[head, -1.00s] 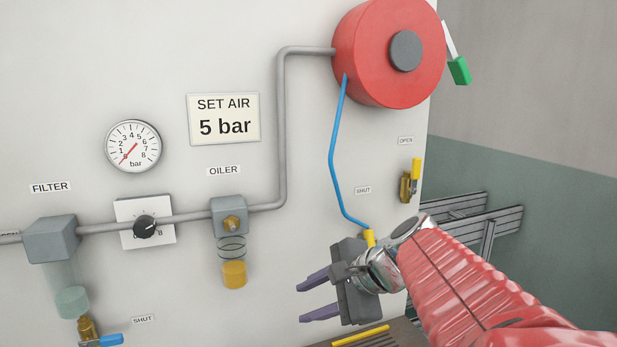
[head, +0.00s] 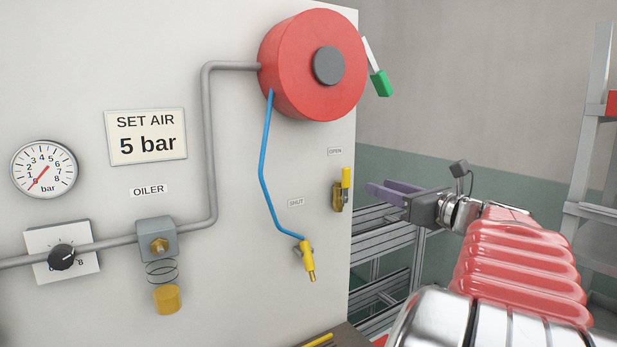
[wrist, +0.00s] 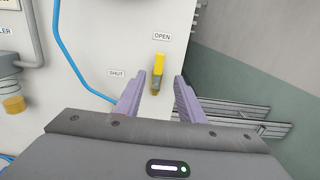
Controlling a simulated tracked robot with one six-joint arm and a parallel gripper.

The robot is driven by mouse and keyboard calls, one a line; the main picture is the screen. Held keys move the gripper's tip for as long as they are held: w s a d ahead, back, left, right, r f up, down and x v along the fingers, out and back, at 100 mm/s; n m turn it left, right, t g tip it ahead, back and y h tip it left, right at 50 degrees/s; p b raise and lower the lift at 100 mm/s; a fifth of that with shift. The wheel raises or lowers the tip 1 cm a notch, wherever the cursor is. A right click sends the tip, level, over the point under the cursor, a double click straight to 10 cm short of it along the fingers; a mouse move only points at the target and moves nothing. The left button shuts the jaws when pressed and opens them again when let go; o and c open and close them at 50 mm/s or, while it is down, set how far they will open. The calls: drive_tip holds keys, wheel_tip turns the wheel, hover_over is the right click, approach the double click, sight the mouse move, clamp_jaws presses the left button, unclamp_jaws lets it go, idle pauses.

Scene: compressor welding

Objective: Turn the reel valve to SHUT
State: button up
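The reel valve is a small brass valve with a yellow lever (head: 346,178), on the right edge of the white panel. Its lever points up toward the OPEN label (head: 335,152); the SHUT label (head: 296,202) is to its left. My gripper (head: 370,189) is open and empty, to the right of the valve in the head view. In the wrist view, the yellow lever (wrist: 159,66) appears ahead between the two purple fingers (wrist: 156,95), apart from them as far as I can tell.
A red hose reel (head: 300,70) is above, with a green-handled lever (head: 382,83) at its side. A blue hose (head: 264,160) hangs to a yellow nozzle (head: 308,262) left of the valve. Grey metal framing (head: 380,240) stands beyond the panel's right edge.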

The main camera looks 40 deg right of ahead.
sight(348, 177)
drive_tip(key=shift+w, duration=0.15)
drive_tip(key=w, duration=0.4)
drive_tip(key=w+d, duration=0.1)
drive_tip(key=w, duration=0.8)
drive_tip(key=shift+w+d, duration=0.3)
clamp_jaws()
idle(0.5)
